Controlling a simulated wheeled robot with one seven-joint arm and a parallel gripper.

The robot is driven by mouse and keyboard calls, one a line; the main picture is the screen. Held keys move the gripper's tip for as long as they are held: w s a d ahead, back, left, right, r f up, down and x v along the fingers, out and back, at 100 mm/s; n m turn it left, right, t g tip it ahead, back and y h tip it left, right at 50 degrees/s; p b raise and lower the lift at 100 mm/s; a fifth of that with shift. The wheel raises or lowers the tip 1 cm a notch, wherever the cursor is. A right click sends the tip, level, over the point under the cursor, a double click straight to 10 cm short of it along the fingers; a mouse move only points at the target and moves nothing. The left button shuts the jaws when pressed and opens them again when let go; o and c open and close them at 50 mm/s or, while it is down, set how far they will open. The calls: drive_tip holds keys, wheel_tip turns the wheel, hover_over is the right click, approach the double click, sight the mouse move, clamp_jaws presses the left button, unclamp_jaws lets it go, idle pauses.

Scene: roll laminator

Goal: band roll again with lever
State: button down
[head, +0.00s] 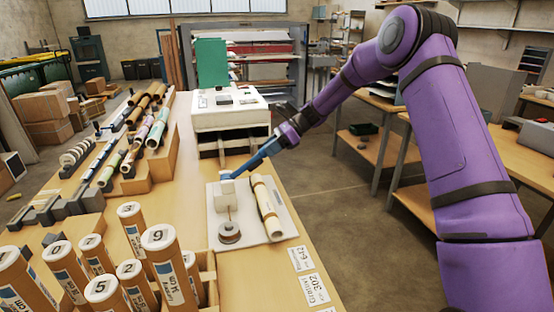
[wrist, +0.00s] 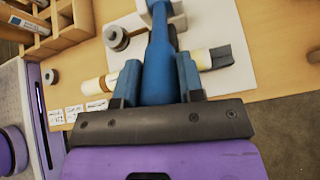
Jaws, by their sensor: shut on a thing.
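My gripper (wrist: 158,88) is shut on the blue lever (wrist: 160,55), whose handle runs between its two blue fingers. The lever slopes down to a small white block (head: 227,186) on a pale base plate (head: 287,221). A cream roll (head: 267,210) lies on this plate, to the right of the block. In the wrist view the roll (wrist: 98,84) passes beneath the lever and fingers, so its middle is hidden. I cannot tell whether a band is around it. A grey spool (head: 229,233) sits at the front of the plate.
A white laminator (head: 229,108) with a green panel stands behind the plate. Numbered tubes (head: 160,248) stand in a wooden rack at front left. Several rolls (head: 158,128) lie on stands at left. White label cards (head: 313,289) lie at the table's front right.

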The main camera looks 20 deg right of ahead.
drive_tip(key=a+r+h, duration=0.4)
drive_tip(key=a+r, duration=0.1)
drive_tip(key=shift+a+r, duration=0.2)
drive_tip(key=shift+a, duration=0.15)
drive_tip(key=a+r+h, duration=0.2)
drive_tip(key=a+h, duration=0.4)
drive_tip(key=a, duration=0.3)
drive_tip(key=shift+a+r+h, duration=0.25)
drive_tip(key=shift+r+h, duration=0.05)
drive_tip(key=shift+h, duration=0.1)
drive_tip(key=c, duration=0.7)
unclamp_jaws()
drive_tip(key=shift+c, duration=0.2)
wheel_tip(320, 180, up, 11)
drive_tip(key=shift+f, duration=0.15)
